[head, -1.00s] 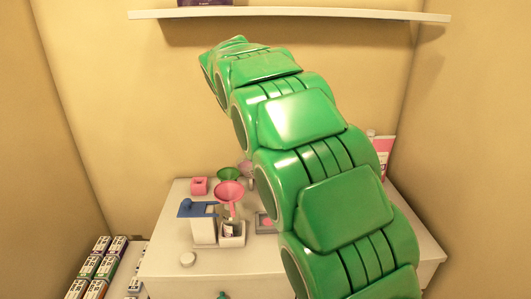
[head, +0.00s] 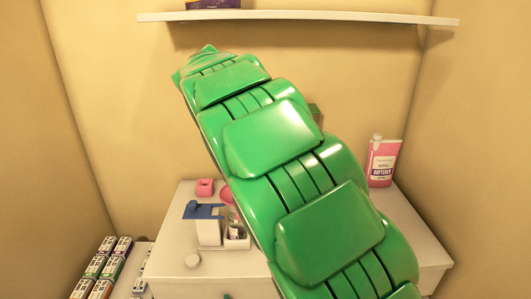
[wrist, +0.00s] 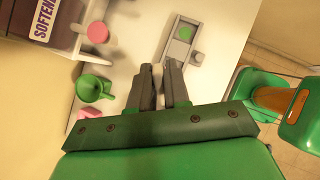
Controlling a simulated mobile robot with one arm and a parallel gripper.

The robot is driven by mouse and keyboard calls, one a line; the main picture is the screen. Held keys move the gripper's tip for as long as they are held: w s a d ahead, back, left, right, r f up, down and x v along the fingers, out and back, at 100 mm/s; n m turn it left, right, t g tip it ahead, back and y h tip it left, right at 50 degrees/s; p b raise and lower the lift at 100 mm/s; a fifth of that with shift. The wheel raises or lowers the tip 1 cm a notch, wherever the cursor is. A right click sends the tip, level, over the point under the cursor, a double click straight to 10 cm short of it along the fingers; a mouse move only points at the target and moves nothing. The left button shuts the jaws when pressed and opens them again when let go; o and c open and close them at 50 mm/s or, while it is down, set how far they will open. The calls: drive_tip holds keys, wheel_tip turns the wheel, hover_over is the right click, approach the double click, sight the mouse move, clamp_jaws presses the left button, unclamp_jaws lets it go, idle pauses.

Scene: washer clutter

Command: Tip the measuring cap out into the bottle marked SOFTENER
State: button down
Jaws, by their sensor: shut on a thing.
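The bottle marked SOFTENER (head: 381,163) stands upright at the table's back right, pink with a white cap-like top. My gripper (wrist: 159,72) points down over the table in the wrist view, apart from the bottle. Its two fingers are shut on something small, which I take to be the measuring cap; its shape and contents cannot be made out. In the head view my arm hides the gripper.
A green funnel (wrist: 92,88), a round pink thing (wrist: 98,32) and a grey tray (wrist: 172,55) lie below. A shelf (head: 300,17) overhangs the back.

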drive_tip(key=shift+s+a+r+h, duration=0.2)
drive_tip(key=shift+a+h, duration=0.15)
drive_tip(key=shift+h, duration=0.05)
drive_tip(key=shift+s+a+t+h, duration=0.1)
drive_tip(key=shift+a+t+h, duration=0.1)
drive_tip(key=shift+t+h, duration=0.15)
drive_tip(key=shift+s+a+r+t+h, duration=0.25)
drive_tip(key=shift+a+t+h, duration=0.2)
drive_tip(key=shift+h, duration=0.2)
drive_tip(key=shift+s+a+f+t+h, duration=0.1)
drive_tip(key=shift+s+a+t+h, duration=0.15)
drive_tip(key=shift+h, duration=0.3)
drive_tip(key=shift+s+a+t+h, duration=0.15)
drive_tip(key=shift+a+t+h, duration=0.2)
drive_tip(key=shift+h, duration=0.2)
drive_tip(key=shift+s+a, duration=0.1)
drive_tip(key=shift+a, duration=0.05)
